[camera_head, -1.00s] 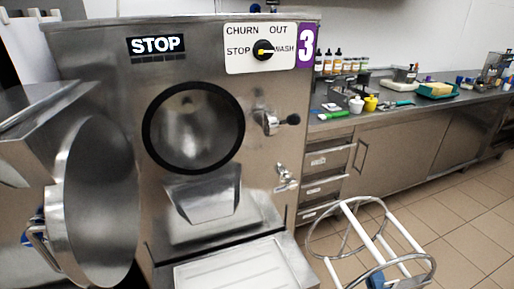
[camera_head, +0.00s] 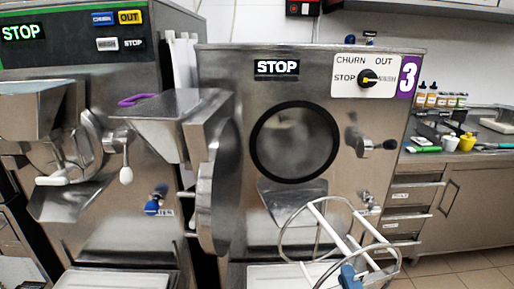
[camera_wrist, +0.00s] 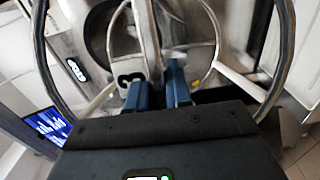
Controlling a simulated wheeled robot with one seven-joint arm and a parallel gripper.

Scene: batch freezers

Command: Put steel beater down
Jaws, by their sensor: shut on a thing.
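The steel beater (camera_head: 331,228), a frame of steel rings and white bars, is in front of freezer 3 at the lower middle of the head view. My gripper (camera_head: 350,277) is shut on it, with the blue fingertips at its lower part. In the wrist view my gripper (camera_wrist: 157,92) is closed around a bar of the beater (camera_wrist: 149,40), and the large ring spreads to both sides.
Freezer 3 (camera_head: 390,140) has its round opening (camera_head: 294,142) uncovered, with the door (camera_head: 213,185) swung to the left. A second freezer (camera_head: 90,225) stands at left. The counter (camera_head: 480,158) at right holds bottles and small cups. Open floor (camera_head: 480,262) shows at lower right.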

